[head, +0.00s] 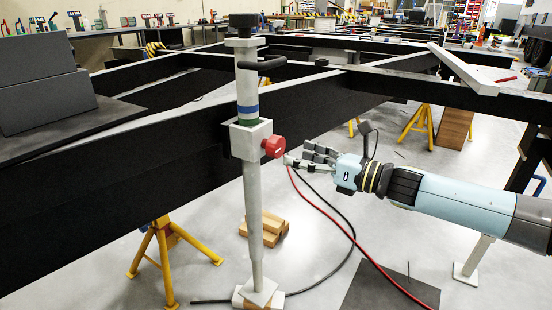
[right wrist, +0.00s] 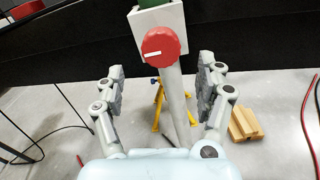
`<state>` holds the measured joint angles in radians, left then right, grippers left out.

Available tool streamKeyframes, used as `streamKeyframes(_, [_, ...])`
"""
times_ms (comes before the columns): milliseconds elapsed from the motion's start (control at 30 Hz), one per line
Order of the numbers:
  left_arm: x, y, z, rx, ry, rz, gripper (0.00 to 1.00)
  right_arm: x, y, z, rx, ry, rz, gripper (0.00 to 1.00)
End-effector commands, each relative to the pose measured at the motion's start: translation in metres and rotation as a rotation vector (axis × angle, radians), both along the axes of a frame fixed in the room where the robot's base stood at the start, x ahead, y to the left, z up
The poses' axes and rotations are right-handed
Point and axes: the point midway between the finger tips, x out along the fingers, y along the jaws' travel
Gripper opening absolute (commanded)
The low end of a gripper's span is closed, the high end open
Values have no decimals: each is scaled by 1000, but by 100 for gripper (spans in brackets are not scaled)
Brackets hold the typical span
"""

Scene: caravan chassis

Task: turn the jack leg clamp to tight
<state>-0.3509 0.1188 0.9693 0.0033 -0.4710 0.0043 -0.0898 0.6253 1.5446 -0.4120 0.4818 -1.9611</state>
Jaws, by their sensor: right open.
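The jack leg (head: 254,210) is a grey upright post with a crank handle near its top and a blue and a green band. Its clamp (head: 247,138) is a grey block against the black chassis beam, with a red knob (head: 274,147) on its right side. My right gripper (head: 302,160) is just right of the knob, apart from it. In the right wrist view the red knob (right wrist: 161,47) has a white mark pointing left, and the right gripper's fingers (right wrist: 160,80) stand open on either side below it, with nothing between them. My left gripper is not in view.
The black chassis beam (head: 140,165) runs behind the jack leg. Yellow stands (head: 165,255) and wooden blocks (head: 268,228) are on the floor. Red and black cables (head: 345,228) lie below my right arm. A pale bar (head: 462,70) lies across the frame at right.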

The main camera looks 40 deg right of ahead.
Motion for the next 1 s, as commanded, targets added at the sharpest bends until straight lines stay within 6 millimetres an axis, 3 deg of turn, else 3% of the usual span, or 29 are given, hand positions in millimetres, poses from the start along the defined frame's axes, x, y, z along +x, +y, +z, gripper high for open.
streamKeyframes(100, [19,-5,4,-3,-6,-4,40,23,9,-2,3,-2,-4,72])
streamKeyframes(300, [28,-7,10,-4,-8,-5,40,53,21,0,3,-1,-4,72])
streamKeyframes(500, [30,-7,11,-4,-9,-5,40,65,26,-1,2,2,-4,72])
streamKeyframes(733, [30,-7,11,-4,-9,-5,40,65,27,-1,1,2,-3,72])
streamKeyframes(1000, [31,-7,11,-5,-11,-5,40,65,27,-1,2,3,-3,39])
